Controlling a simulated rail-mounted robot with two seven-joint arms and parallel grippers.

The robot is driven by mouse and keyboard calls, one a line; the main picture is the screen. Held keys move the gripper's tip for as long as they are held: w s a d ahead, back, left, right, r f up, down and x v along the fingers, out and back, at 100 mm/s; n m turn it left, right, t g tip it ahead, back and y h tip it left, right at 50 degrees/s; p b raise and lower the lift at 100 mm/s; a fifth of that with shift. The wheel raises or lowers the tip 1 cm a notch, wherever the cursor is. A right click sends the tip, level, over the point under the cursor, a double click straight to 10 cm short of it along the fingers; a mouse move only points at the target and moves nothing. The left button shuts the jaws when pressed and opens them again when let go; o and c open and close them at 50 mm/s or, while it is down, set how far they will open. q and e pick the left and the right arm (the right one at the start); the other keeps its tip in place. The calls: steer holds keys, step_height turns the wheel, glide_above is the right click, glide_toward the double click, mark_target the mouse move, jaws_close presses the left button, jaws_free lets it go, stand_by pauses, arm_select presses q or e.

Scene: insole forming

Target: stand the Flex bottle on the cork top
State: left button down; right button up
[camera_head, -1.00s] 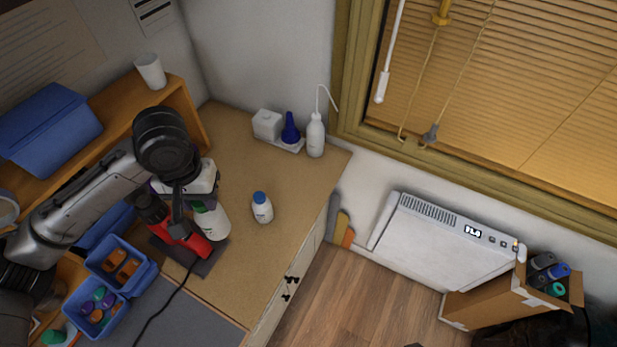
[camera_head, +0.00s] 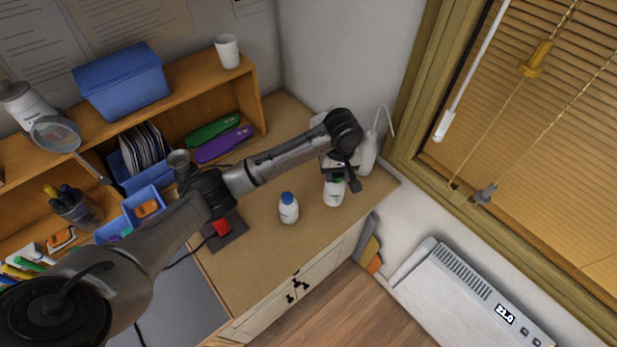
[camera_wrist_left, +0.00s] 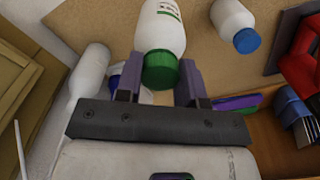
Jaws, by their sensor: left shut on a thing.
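A white bottle with a green cap (camera_head: 334,194) is in my left gripper (camera_head: 341,180), over the right part of the tan cork-like top (camera_head: 262,262). In the left wrist view the bottle (camera_wrist_left: 166,28) shows green print too small to read, so I cannot confirm the name Flex. The left fingers (camera_wrist_left: 160,82) are shut on it at the green cap end. The bottle looks near upright; I cannot tell whether its base touches the top. A white bottle with a blue cap (camera_head: 289,210) stands to its left, apart from it. My right gripper is not in view.
A white wash bottle (camera_head: 368,155) with a bent spout stands just behind the gripper. A red tool (camera_head: 222,227) on a dark mat lies to the left. A wooden shelf (camera_head: 258,100) runs along the wall. The cork-like top's front is clear.

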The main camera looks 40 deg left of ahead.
arm_select(q)
steer(key=w+a+f, duration=0.1)
steer(key=a+f, duration=0.6)
steer(key=f, duration=0.1)
steer(key=shift+w+a+f, duration=0.2)
steer(key=shift+a+f, duration=0.05)
steer(key=shift+a, duration=0.1)
steer(key=shift+f, duration=0.15)
steer(key=c, duration=0.7)
jaws_free()
steer(key=shift+c, duration=0.2)
